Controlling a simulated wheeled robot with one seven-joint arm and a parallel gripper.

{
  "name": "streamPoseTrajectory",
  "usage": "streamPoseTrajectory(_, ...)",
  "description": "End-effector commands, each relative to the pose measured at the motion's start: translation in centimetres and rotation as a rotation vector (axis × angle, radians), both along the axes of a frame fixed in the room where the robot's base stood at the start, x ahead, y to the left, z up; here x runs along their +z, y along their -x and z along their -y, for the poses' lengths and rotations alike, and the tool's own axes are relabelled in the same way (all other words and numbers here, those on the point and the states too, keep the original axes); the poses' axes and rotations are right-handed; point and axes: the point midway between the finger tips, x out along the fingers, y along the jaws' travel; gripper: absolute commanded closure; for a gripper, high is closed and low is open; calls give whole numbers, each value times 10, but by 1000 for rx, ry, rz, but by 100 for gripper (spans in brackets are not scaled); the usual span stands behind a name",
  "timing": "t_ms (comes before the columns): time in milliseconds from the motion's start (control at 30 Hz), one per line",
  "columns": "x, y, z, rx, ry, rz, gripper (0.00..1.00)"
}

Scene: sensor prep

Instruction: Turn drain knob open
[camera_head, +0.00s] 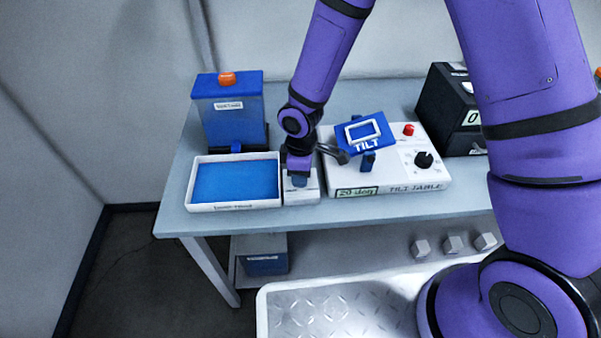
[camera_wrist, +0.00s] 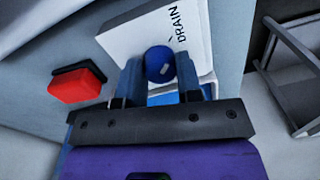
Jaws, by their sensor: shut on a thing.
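A small white box with the word DRAIN (camera_wrist: 125,37) on its top shows in the wrist view. It also stands in the head view (camera_head: 301,196), between the blue tray and the tilt table. The round blue drain knob (camera_wrist: 160,62) sits on this box and has a pale mark on its face. My gripper (camera_wrist: 160,76) has one finger on each side of the knob and is shut on it. In the head view my gripper (camera_head: 299,181) reaches down onto the white box and hides the knob.
A white-rimmed tray (camera_head: 236,206) with a blue inside lies left of the box. The tilt table (camera_head: 388,189) stands close on its right. A blue tank (camera_head: 232,118) with an orange cap is behind.

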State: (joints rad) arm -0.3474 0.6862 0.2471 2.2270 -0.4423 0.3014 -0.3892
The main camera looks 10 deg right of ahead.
Motion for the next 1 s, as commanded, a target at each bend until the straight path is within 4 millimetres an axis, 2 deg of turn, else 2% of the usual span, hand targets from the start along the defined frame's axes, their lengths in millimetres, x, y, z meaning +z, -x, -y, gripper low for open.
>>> streamPoseTrajectory(33, 0, -1, 0, 0, -2, 2, 60)
streamPoseTrajectory(100, 0, -1, 0, 0, -1, 1, 44)
streamPoseTrajectory(133, 0, -1, 0, 0, -1, 1, 42)
streamPoseTrajectory(467, 4, -1, 0, -1, -1, 2, 42)
streamPoseTrajectory(667, 29, -3, 1, -4, -2, 5, 42)
streamPoseTrajectory(1000, 88, -5, 1, -2, -1, 4, 42)
